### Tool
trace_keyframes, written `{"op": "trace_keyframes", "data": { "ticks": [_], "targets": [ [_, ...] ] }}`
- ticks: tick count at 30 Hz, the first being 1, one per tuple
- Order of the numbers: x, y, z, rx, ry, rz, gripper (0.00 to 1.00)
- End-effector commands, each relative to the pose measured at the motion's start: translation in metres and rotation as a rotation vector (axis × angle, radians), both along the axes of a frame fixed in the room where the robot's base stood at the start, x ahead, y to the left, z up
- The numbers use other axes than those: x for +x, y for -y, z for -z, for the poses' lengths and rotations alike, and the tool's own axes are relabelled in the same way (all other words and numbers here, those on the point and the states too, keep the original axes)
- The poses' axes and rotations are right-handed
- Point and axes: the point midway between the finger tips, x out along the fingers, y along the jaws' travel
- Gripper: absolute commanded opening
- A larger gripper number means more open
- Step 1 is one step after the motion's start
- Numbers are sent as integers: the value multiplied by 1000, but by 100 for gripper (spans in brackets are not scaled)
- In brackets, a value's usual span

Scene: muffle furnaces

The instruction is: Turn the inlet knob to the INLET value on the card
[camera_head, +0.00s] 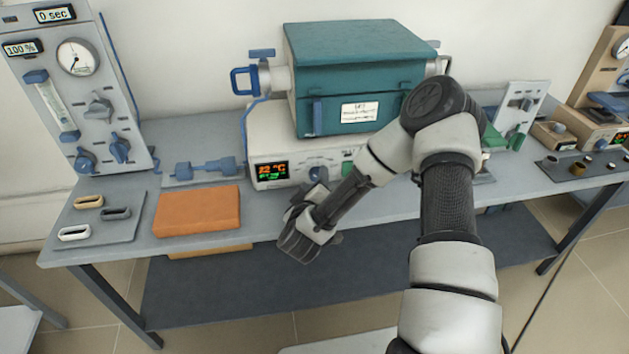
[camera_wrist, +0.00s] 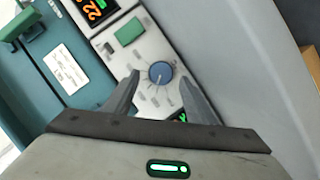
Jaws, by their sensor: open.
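A white card (camera_head: 359,112) is fixed to the teal furnace (camera_head: 352,55); it also shows in the wrist view (camera_wrist: 66,70), its print too small to read. The grey gas panel (camera_head: 45,105) at the left bears a grey knob (camera_head: 98,106), a blue valve knob (camera_head: 120,147) and another blue knob (camera_head: 85,160); I cannot read which is the inlet. My gripper (camera_wrist: 159,79) is open and empty, facing the furnace's control base (camera_head: 270,140). In the wrist view a round blue-grey knob (camera_wrist: 161,73) on that base appears between the fingertips; contact cannot be told.
An orange block (camera_head: 197,210) and a grey tray (camera_head: 95,220) with several small handles lie on the bench at the left. A blue fitting (camera_head: 205,168) lies behind the block. More apparatus stands at the right. The bench's front edge (camera_head: 400,213) runs below my arm.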

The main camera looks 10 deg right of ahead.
Motion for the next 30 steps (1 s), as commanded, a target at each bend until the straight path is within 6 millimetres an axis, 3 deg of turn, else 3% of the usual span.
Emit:
{"op": "trace_keyframes", "data": {
  "ticks": [6,14,22,30],
  "targets": [
    [15,5,4,1,0,0,51],
    [16,5,4,0,1,-1,51],
    [16,5,4,0,0,0,10],
    [16,5,4,1,0,0,10]
  ]
}}
